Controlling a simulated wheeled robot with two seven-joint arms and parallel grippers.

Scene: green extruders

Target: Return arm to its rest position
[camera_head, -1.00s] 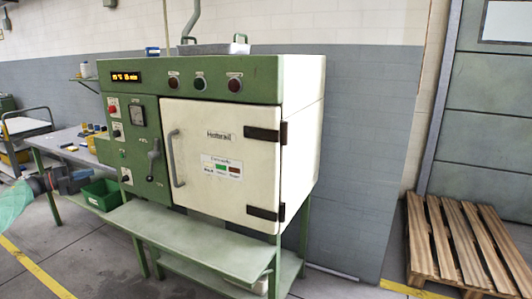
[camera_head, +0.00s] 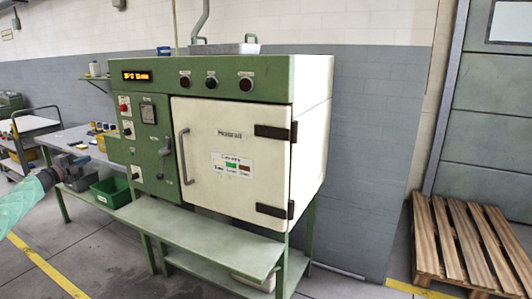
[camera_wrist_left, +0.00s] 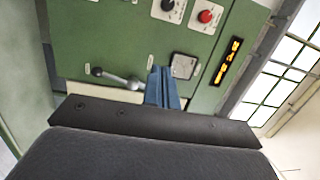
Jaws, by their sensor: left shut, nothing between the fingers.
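My left gripper (camera_head: 84,161) is at the left in the head view, left of the green oven and in front of the grey workbench. Its blue fingers (camera_wrist_left: 162,88) are pressed together and empty in the left wrist view. They are seen against the oven's green control panel (camera_wrist_left: 120,40), and I cannot tell their exact gap from it. The oven's white door (camera_head: 228,155) is shut, with a grey handle (camera_head: 184,157). A lever (camera_head: 164,155) is on the control panel; it also shows in the left wrist view (camera_wrist_left: 122,80). My right gripper is not seen.
A green bin (camera_head: 110,192) is below and right of the left gripper. A green shelf (camera_head: 200,238) juts out below the oven door. A wooden pallet (camera_head: 465,240) lies at the right. The floor in front of the oven is free.

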